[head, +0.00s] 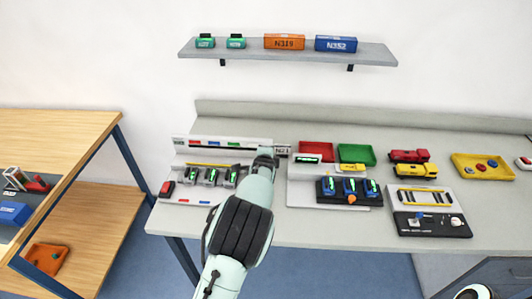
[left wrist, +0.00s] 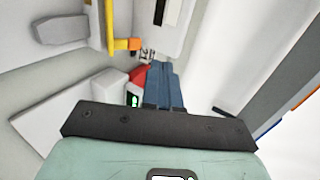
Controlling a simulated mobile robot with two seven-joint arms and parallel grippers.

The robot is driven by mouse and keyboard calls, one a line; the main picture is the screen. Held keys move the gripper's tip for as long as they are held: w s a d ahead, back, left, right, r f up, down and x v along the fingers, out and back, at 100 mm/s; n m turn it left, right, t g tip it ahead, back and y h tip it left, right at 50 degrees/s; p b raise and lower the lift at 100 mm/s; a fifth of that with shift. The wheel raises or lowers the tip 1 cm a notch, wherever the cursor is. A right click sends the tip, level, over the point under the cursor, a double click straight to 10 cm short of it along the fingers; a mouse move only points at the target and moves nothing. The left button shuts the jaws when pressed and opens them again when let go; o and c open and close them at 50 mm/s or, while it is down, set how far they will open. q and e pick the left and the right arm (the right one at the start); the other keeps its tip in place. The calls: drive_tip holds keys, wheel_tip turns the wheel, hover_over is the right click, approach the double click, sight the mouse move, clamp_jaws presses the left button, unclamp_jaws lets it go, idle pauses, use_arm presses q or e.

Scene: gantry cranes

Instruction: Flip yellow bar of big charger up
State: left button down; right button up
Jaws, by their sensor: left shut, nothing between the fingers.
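The big charger (head: 185,192) is the light grey station at the left of the long table, with several green-lit units in it. Its yellow bar (head: 207,165) runs across behind these units. My left arm reaches over the charger's right end, and my left gripper (head: 266,153) is there, mostly hidden by my wrist. In the left wrist view my left gripper (left wrist: 161,82) shows shut and empty. A yellow bar (left wrist: 106,24) with an orange end lies above and left of the fingertips there, apart from them. My right gripper is not in view.
A second charger (head: 305,190) with blue units stands to the right. Red and green trays (head: 357,153), toy trucks (head: 409,156) and a yellow tray (head: 483,178) lie farther right. A wall shelf (head: 287,52) is above. Bare tabletop runs along the front.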

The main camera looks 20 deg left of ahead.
use_arm(q)
drive_tip(key=s+d+r+b, duration=0.1)
drive_tip(key=s+r, duration=0.4)
drive_tip(key=r, duration=0.3)
drive_tip(key=shift+s+d, duration=0.2)
drive_tip(key=shift+d, duration=0.05)
